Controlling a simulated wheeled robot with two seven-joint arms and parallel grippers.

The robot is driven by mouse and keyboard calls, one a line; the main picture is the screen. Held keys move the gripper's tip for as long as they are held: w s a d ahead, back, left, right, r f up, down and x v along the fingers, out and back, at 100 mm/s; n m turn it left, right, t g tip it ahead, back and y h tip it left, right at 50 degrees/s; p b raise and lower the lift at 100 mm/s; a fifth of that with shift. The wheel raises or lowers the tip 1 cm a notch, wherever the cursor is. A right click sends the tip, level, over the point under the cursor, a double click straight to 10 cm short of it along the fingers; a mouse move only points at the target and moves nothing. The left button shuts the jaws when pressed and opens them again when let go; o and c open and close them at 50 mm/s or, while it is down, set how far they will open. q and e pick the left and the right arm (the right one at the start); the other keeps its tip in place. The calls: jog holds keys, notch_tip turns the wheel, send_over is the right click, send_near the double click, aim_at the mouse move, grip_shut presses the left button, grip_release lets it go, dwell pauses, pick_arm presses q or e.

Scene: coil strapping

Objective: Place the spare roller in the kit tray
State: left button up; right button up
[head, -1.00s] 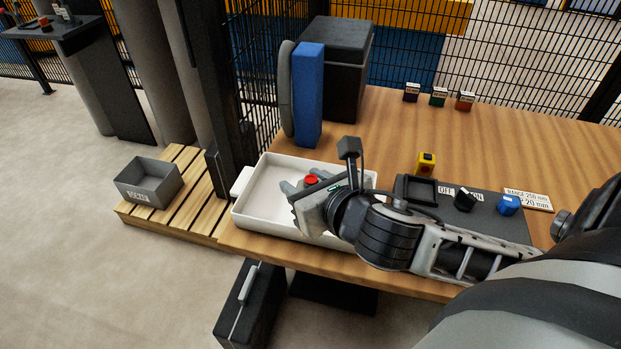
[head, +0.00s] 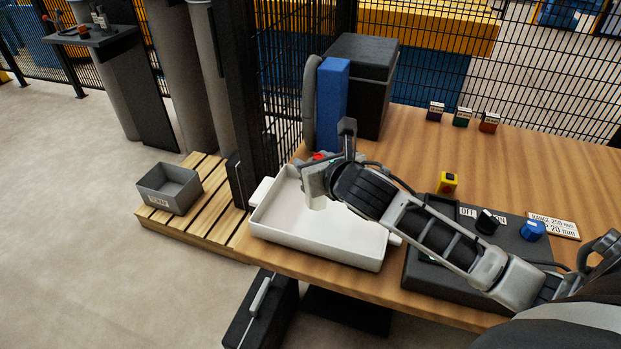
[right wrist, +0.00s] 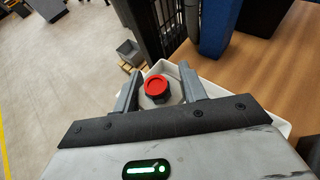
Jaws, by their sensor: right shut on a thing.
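The kit tray (head: 313,248) is a shallow white tray at the left end of the wooden table, and part of its rim shows in the right wrist view (right wrist: 277,124). My right gripper (head: 317,163) is over the tray's far part. In the right wrist view my right gripper (right wrist: 159,76) is shut on a red-topped round piece with a dark body, which looks like the spare roller (right wrist: 156,87). Only its red top (head: 319,157) shows in the head view. Its lower end is hidden, so I cannot tell its clearance above the tray. My left gripper is out of view.
A blue upright block (head: 333,100) and a black box (head: 362,80) stand behind the tray. A dark control panel (head: 470,250) with knobs lies to its right. A grey bin (head: 168,188) sits on a pallet (head: 200,225) at left.

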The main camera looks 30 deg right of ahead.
jog(key=f, duration=0.1)
jog(key=w+f, duration=0.1)
jog(key=f, duration=0.3)
jog(key=shift+w, duration=0.35)
jog(key=shift+b, duration=0.3)
jog(key=o, duration=1.3)
jog(key=shift+f, duration=0.15)
jog(key=shift+o, duration=0.2)
